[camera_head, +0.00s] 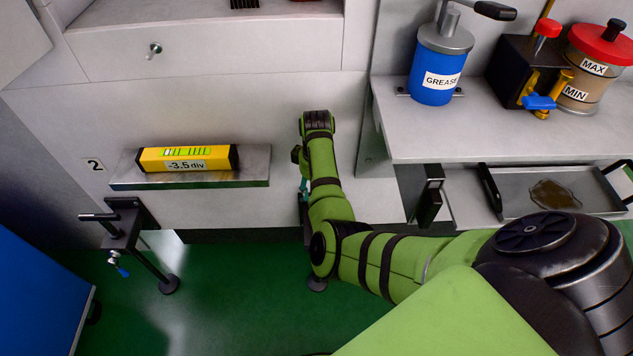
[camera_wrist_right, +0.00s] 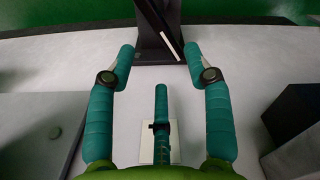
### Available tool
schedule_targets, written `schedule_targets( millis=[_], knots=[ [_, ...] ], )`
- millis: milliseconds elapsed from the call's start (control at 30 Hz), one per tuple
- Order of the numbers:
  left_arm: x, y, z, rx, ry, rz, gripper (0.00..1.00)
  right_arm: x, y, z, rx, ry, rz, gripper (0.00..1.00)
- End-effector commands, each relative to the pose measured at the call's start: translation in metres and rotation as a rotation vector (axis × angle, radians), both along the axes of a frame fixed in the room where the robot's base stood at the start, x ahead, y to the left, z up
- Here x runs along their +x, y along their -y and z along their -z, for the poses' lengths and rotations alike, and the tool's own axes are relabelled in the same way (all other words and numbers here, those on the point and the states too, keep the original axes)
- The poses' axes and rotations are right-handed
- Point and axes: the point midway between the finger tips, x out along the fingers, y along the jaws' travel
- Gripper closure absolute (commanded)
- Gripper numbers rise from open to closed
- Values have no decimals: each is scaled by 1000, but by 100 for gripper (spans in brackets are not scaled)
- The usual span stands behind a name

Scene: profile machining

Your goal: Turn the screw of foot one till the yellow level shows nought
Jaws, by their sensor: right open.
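The yellow level (camera_head: 230,157) lies on a metal ledge on the machine's front. Its display reads -3.5 div, and its green vial faces up. My right arm reaches to the machine front right of the level; only a sliver of teal gripper (camera_head: 303,188) shows past the arm. In the right wrist view my right gripper (camera_wrist_right: 158,58) is open and empty, its fingers spread. A dark bracket (camera_wrist_right: 153,35) stands just beyond the fingertips, with a thin pale edge along it. A foot pad (camera_head: 317,285) shows below my arm; its screw is hidden. My left gripper is out of view.
A foot marked 2 (camera_head: 122,230) with a crank handle stands at the left. A blue grease pot (camera_head: 432,75) and a MIN/MAX jar (camera_head: 590,70) stand on the right shelf, above a tray (camera_head: 515,180). In the wrist view a dark block (camera_wrist_right: 295,120) is at the right.

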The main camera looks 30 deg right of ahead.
Motion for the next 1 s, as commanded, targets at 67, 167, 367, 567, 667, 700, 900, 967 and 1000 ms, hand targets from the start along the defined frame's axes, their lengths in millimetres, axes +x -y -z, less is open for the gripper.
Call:
schedule_targets(
  millis=[67, 167, 367, 567, 667, 700, 900, 967, 1000],
  knots=[
    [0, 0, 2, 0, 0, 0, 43, 0, -1, 7, 6, -5, -2, 48],
    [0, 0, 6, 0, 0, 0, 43, 0, -1, 21, 5, -6, -2, 48],
    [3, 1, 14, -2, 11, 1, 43, -1, -1, 52, 4, -4, -1, 48],
    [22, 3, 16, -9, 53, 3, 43, 0, -1, 68, 3, -2, 1, 48],
    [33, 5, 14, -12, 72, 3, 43, 0, 0, 70, 2, -1, 1, 48],
    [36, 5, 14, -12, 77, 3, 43, 0, 0, 70, 2, -1, 1, 48],
    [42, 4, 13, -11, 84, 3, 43, 0, 0, 69, 2, -1, 1, 68],
    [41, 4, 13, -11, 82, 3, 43, 0, 0, 69, 2, -1, 1, 92],
    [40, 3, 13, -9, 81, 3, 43, 0, 0, 69, 2, -1, 1, 100]
  ],
)
